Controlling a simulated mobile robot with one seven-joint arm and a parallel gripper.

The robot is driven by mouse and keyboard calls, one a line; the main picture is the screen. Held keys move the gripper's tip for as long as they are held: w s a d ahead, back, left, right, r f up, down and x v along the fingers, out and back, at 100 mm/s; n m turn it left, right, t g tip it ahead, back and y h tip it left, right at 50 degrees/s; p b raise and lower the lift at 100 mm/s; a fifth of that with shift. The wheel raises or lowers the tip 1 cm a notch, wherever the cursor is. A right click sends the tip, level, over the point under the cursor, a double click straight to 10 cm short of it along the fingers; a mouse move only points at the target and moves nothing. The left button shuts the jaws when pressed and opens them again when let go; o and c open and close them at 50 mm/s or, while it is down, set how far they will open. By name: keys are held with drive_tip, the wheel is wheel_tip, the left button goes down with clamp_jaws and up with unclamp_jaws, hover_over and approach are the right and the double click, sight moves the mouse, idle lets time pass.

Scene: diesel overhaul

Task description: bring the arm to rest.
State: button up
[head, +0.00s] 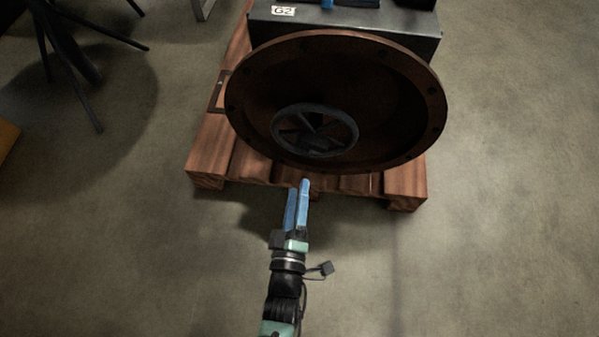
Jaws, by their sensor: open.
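My gripper (298,190) has two blue fingers and points away from me, toward the engine. It is open, with a narrow gap between the fingers, and nothing shows between them. My arm comes up from the bottom edge of the picture, left of the middle.
A rusty bell-shaped housing (400,75) with a dark spoked wheel (315,130) inside stands on the pallet. Behind it is a dark block with a "62" label (283,11). Dark stand legs (90,90) are at upper left. The floor (500,230) is clear at right.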

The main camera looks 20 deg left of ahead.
idle(0.6)
drive_tip(key=w+d+r+m+t+h+p, duration=0.1)
drive_tip(key=w+d+r+m+t, duration=0.3)
drive_tip(key=r, duration=0.9)
drive_tip(key=w+d+r+m+g+h+p, duration=0.1)
drive_tip(key=w+r, duration=0.5)
drive_tip(key=r, duration=0.6)
drive_tip(key=w+d+r+m+t+h+p, duration=0.1)
drive_tip(key=w+d+r+m+t, duration=0.3)
drive_tip(key=r, duration=0.9)
wheel_tip(320, 180, up, 19)
drive_tip(key=s+m+h+p, duration=0.1)
drive_tip(key=s+m+p, duration=0.1)
drive_tip(key=m, duration=0.1)
drive_tip(key=s+d+r+m+t+h+p, duration=0.1)
drive_tip(key=s+d+r+m+t, duration=0.1)
drive_tip(key=s+r, duration=0.55)
drive_tip(key=s+d+r+m+t+p, duration=0.15)
drive_tip(key=s+r, duration=0.35)
drive_tip(key=r, duration=0.5)
wheel_tip(320, 180, up, 36)
drive_tip(key=p, duration=3.6)
drive_tip(key=shift+w+a+r+m+p, duration=0.2)
drive_tip(key=shift+w+a+m+p, duration=0.1)
drive_tip(key=shift+m+p, duration=0.05)
drive_tip(key=shift+f+g, duration=0.1)
drive_tip(key=shift+g, duration=0.15)
